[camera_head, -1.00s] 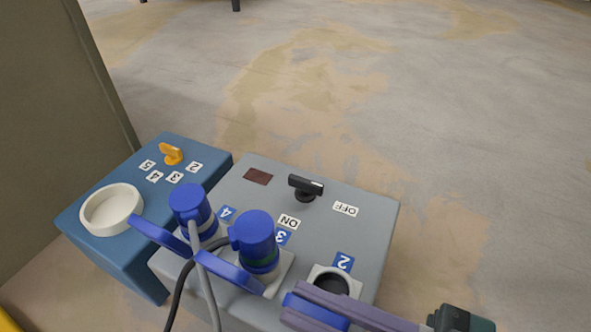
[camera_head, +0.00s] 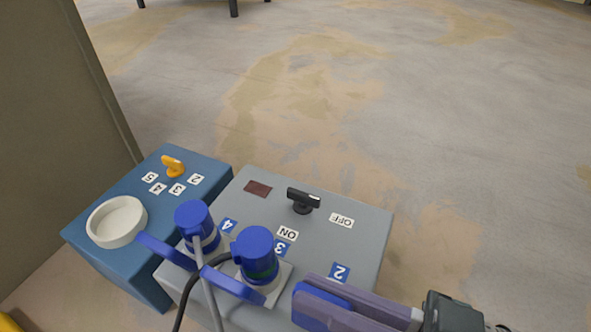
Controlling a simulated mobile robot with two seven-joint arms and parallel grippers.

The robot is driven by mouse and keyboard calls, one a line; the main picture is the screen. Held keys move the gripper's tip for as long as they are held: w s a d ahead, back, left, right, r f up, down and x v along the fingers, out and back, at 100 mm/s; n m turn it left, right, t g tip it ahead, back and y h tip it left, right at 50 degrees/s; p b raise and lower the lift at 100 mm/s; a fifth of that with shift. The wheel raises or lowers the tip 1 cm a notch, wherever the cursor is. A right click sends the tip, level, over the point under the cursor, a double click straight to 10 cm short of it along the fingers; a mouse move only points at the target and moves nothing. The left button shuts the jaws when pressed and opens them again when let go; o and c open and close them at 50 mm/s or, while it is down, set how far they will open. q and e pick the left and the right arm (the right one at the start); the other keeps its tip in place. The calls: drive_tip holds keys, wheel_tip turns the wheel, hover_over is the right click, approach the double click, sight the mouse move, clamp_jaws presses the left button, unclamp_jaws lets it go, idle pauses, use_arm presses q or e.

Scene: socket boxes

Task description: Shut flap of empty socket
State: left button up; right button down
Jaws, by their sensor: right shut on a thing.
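The grey box (camera_head: 345,250) carries sockets 4, 3 and 2. Blue plugs with cables sit in socket 4 (camera_head: 194,216) and socket 3 (camera_head: 256,250), their blue flaps standing open. The label 2 (camera_head: 339,272) marks the socket without a visible plug. My right gripper (camera_head: 304,286) reaches in from the lower right, its purple-grey fingers shut on the blue flap (camera_head: 307,312) of socket 2. The fingers and flap hide the opening of socket 2, so I cannot tell whether the flap lies flat on it. My left gripper is not in view.
A blue box (camera_head: 142,208) with a white round cup (camera_head: 116,221) and an orange knob (camera_head: 172,166) stands at the left. A black switch (camera_head: 303,200) rises from the grey box. Cables hang in front. The floor behind is clear.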

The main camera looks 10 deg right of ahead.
drive_tip(key=shift+w+d+f+m, duration=0.1)
drive_tip(key=shift+w+d+m, duration=0.3)
drive_tip(key=shift+m, duration=0.45)
drive_tip(key=shift+w+d+f+m, duration=0.1)
drive_tip(key=shift+w+d+m, duration=0.1)
drive_tip(key=shift+w+m, duration=0.45)
drive_tip(key=shift+s, duration=0.2)
drive_tip(key=c, duration=0.9)
unclamp_jaws()
drive_tip(key=shift+s, duration=0.1)
drive_tip(key=shift+s+d+p, duration=0.15)
drive_tip(key=shift+d+p, duration=0.2)
drive_tip(key=shift+p, duration=0.05)
drive_tip(key=p+v, duration=0.1)
drive_tip(key=v, duration=0.8)
